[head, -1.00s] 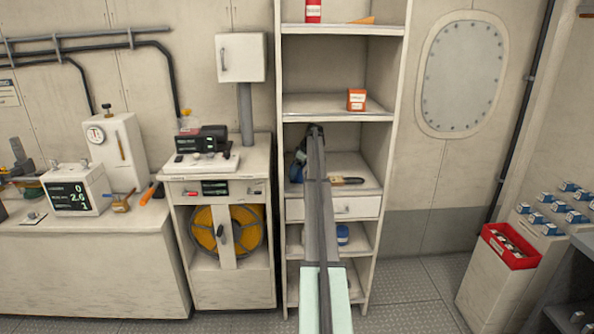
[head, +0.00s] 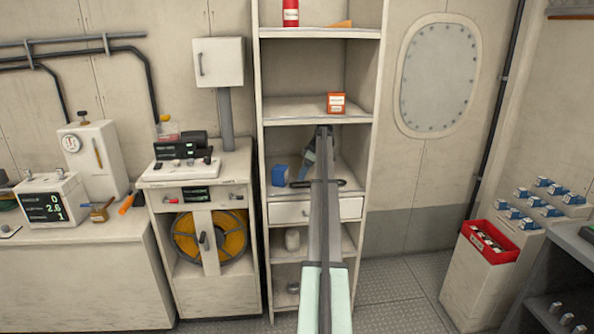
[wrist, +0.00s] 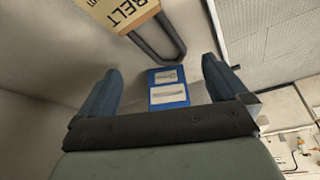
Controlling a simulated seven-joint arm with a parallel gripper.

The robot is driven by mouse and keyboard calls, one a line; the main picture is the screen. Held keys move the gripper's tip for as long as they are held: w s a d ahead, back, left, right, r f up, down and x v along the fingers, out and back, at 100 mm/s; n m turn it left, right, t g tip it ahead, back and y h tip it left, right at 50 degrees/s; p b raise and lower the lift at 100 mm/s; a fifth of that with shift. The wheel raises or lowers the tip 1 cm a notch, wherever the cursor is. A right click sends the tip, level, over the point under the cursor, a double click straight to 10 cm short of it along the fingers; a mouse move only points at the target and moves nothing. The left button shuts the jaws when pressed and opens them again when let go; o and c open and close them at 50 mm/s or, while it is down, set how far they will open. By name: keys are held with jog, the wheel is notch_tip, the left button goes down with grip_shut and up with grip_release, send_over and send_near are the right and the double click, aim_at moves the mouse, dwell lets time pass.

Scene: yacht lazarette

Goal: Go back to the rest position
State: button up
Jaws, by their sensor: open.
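My gripper (head: 307,158) is at the middle open shelf of the tall white rack, partly hidden by my own arm. In the wrist view, my gripper (wrist: 160,82) has its two blue fingers wide apart with nothing held. A small blue box (head: 279,175) stands on that shelf left of my gripper. In the wrist view a blue box with pale labels (wrist: 168,88) appears beyond the gap between the fingers, apart from them.
A dark loop (head: 338,182) lies on the same shelf; a tag reading BELT (wrist: 115,12) is near a loop in the wrist view. An orange box (head: 336,103) sits one shelf above. The rack's side walls (head: 258,150) bound the space. Floor right of the rack is clear (head: 395,285).

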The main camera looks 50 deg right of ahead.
jog(key=shift+s+d, duration=0.15)
jog(key=shift+s, duration=0.15)
dwell(0.5)
